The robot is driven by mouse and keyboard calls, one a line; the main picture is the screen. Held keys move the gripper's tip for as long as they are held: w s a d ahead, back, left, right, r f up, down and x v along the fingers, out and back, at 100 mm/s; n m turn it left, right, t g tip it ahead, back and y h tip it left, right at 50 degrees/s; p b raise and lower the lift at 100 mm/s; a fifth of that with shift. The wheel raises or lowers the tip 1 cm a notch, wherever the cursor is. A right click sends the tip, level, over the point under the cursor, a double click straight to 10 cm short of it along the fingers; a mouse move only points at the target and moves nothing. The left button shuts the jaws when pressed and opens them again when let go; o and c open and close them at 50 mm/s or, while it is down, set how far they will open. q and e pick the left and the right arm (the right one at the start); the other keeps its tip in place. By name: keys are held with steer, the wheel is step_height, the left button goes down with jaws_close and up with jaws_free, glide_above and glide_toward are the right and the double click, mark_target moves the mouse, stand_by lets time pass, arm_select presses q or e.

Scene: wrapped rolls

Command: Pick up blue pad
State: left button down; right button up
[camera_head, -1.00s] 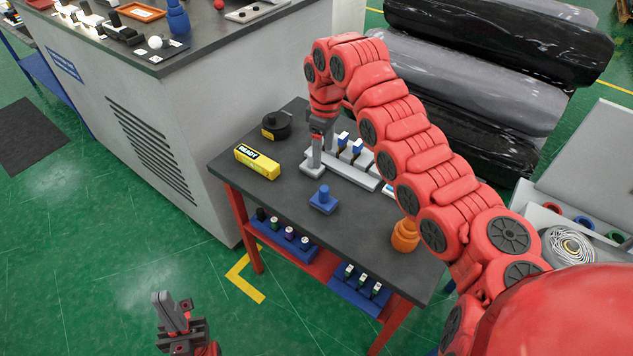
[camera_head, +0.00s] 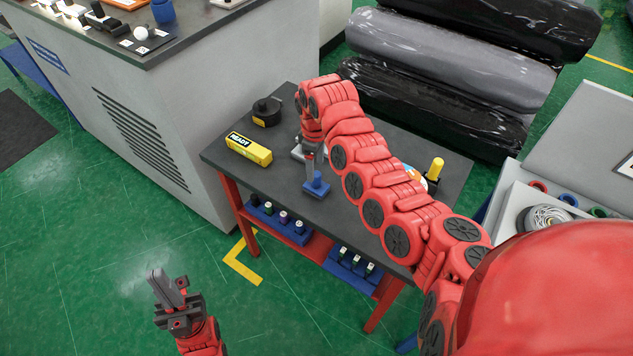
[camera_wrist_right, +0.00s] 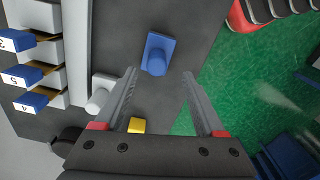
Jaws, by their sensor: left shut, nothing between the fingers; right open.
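The blue pad (camera_head: 317,188), a small square base with an upright round knob, stands on the dark table top. It also shows in the right wrist view (camera_wrist_right: 157,42), just beyond the fingertips and roughly centred between them. My right gripper (camera_head: 309,165) is open and empty, pointing down beside the pad and partly overlapping it in the head view; the wrist view also shows its spread fingers (camera_wrist_right: 158,74). I cannot tell whether they touch the pad. My left gripper (camera_head: 161,284) is shut and empty, low over the green floor, away from the table.
A yellow READY box (camera_head: 249,149) and a black round item (camera_head: 266,111) lie to the left on the table (camera_head: 285,185). A grey pad (camera_wrist_right: 101,94) and numbered blue-fronted pieces (camera_wrist_right: 28,72) are close to my right gripper. Blue trays (camera_head: 278,222) sit on the lower shelf.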

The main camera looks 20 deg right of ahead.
mark_target(317, 174)
steer(key=f+p, duration=0.1)
steer(key=f, duration=0.1)
steer(key=f+p, duration=0.2)
steer(key=shift+w+d+f, duration=0.1)
steer(key=shift+d+f, duration=0.1)
steer(key=shift+f, duration=0.55)
jaws_close()
